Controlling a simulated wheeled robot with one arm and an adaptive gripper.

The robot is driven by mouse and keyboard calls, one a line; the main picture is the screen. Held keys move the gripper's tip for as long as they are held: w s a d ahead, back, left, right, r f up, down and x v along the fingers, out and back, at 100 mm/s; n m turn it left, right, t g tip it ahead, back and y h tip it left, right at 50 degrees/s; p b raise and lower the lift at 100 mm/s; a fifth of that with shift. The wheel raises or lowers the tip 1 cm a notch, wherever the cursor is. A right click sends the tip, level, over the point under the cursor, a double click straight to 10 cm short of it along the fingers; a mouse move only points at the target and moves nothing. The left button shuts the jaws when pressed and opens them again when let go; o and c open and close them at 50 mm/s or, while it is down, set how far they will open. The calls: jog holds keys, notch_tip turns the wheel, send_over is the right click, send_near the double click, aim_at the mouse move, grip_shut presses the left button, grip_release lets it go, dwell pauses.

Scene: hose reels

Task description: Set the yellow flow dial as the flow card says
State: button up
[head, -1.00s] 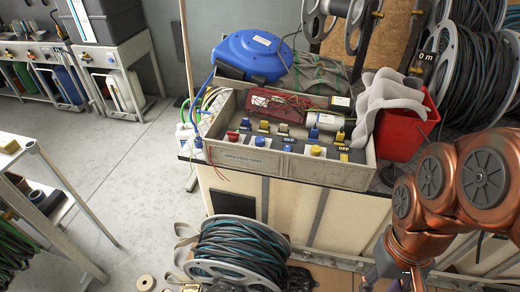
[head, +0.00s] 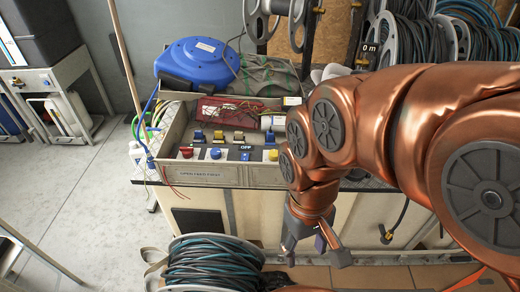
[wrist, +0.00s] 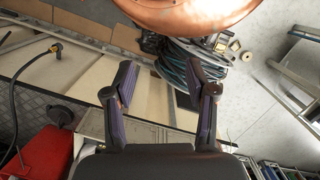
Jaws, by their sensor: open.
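The yellow flow dial (head: 272,154) is a small round yellow knob at the right of the visible row of controls in the grey box (head: 222,178). My arm hides the right part of this box. I cannot make out the dial's setting or any flow card. My gripper (head: 315,246) is open and empty, pointing down in front of the bench, lower than the box and right of the dial. In the wrist view, my open gripper (wrist: 160,88) has nothing between its fingers, and the dial is out of that view.
A red knob (head: 186,152) and blue knobs share the panel, with upright levers behind. A blue hose reel (head: 199,62) stands behind the box. A wound reel (head: 212,262) sits on the floor in front. A red bucket (wrist: 50,150) shows in the wrist view.

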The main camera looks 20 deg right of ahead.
jog(key=shift+o, duration=0.5)
jog(key=w+n, duration=0.6)
jog(key=w, duration=0.7)
jog(key=shift+d+r+b, duration=0.3)
jog(key=shift+r+b, duration=0.1)
jog(key=shift+r, duration=0.05)
jog(key=n+t+b, duration=0.2)
jog(key=n, duration=1.4)
send_over(274, 153)
notch_tip(274, 153, down, 14)
jog(key=shift+r, duration=0.15)
jog(key=shift+f+p, duration=0.75)
jog(key=shift+f, duration=3.1)
jog(key=shift+c, duration=0.4)
jog(key=c, duration=1.1)
jog(key=shift+o, duration=0.2)
